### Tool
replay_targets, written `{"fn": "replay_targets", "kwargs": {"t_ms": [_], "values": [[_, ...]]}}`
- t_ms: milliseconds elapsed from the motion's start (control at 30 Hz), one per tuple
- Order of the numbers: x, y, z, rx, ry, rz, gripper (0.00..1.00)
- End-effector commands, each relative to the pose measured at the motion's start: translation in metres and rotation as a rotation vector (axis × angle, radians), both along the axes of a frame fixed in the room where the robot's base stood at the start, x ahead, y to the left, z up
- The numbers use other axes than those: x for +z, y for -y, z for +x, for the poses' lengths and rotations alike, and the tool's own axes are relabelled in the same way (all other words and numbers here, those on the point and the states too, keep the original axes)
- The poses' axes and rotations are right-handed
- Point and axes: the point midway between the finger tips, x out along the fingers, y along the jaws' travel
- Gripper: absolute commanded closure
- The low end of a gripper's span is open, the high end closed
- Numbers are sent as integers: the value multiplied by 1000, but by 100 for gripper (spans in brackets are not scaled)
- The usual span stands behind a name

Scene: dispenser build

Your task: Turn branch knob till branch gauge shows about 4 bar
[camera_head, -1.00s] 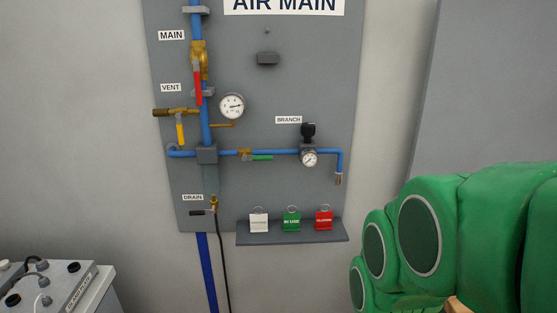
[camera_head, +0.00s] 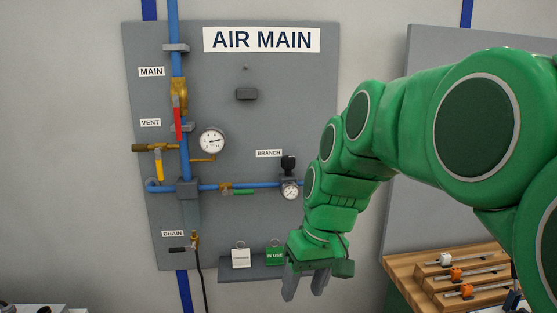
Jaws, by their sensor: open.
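The black branch knob (camera_head: 289,164) stands on top of the regulator on the branch pipe of the grey AIR MAIN panel, right of the BRANCH label (camera_head: 269,153). The small round branch gauge (camera_head: 290,190) with a white face sits just below it; its reading is too small to tell. My gripper (camera_head: 304,292) is open and empty, pointing down in front of the panel's lower right. It is well below the knob and apart from it. My arm hides the right end of the branch pipe.
A larger gauge (camera_head: 212,141), a red main handle (camera_head: 177,124), a yellow vent handle (camera_head: 159,164) and a green branch handle (camera_head: 243,191) are on the panel. A shelf (camera_head: 225,275) holds white and green tags. A wooden rack (camera_head: 400,267) stands at right.

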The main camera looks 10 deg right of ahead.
Motion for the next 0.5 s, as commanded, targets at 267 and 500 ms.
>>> {"fn": "replay_targets", "kwargs": {"t_ms": [267, 500], "values": [[40, -7, 86, 93, 114, 86, 46], [71, -4, 156, 169, 222, 147, 46]]}}
